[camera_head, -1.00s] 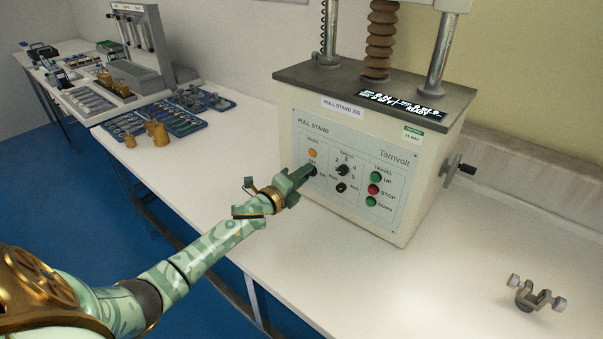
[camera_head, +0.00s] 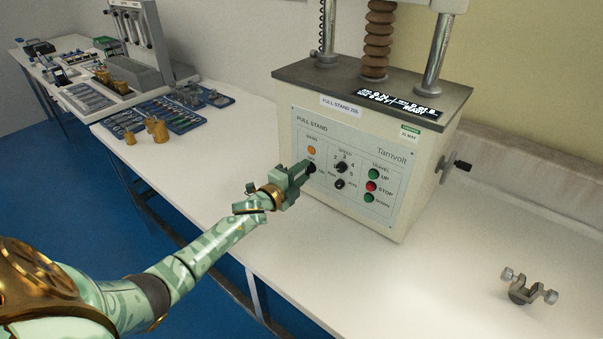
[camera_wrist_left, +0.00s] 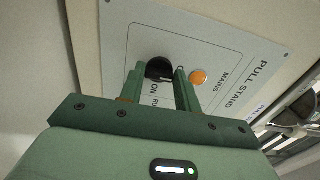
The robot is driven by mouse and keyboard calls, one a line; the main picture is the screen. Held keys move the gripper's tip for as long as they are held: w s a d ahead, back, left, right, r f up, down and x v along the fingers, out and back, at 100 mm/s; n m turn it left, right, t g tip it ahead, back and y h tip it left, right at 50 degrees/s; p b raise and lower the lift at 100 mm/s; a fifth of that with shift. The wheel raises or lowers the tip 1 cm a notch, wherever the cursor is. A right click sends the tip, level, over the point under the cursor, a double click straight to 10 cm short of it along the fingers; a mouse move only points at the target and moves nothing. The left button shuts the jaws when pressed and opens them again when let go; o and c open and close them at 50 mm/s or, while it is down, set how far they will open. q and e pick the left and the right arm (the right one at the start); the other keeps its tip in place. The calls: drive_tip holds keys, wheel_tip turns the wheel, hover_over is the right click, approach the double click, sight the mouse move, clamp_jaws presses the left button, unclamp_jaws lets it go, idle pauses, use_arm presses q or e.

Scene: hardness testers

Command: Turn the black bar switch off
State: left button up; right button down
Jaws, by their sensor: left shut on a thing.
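The black bar switch (camera_head: 311,169) is at the left of the pull stand's front panel (camera_head: 330,210), below an orange MAINS lamp (camera_head: 311,150). In the left wrist view the switch (camera_wrist_left: 158,69) shows as a dark knob between the two green fingers, with "ON" printed beside it. My left gripper (camera_head: 303,173) is at the panel, its fingers shut on the switch. The fingers also show in the left wrist view (camera_wrist_left: 160,88) and hide part of the switch, so its exact angle is unclear. My right gripper is not in view.
Right of the switch are a speed knob (camera_head: 342,167), a smaller black knob (camera_head: 340,184) and green and red travel buttons (camera_head: 372,187). A metal clamp fitting (camera_head: 527,288) lies on the bench at right. Blue trays (camera_head: 180,115) and brass weights (camera_head: 158,130) stand at left.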

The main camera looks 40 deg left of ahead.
use_arm(q)
drive_tip(key=shift+a, duration=0.1)
drive_tip(key=o, duration=1)
drive_tip(key=s+p, duration=0.1)
drive_tip(key=s, duration=0.4)
drive_tip(key=s+a+p, duration=0.1)
drive_tip(key=s, duration=0.5)
drive_tip(key=s+p, duration=0.1)
drive_tip(key=s, duration=0.4)
drive_tip(key=shift+s+a, duration=0.15)
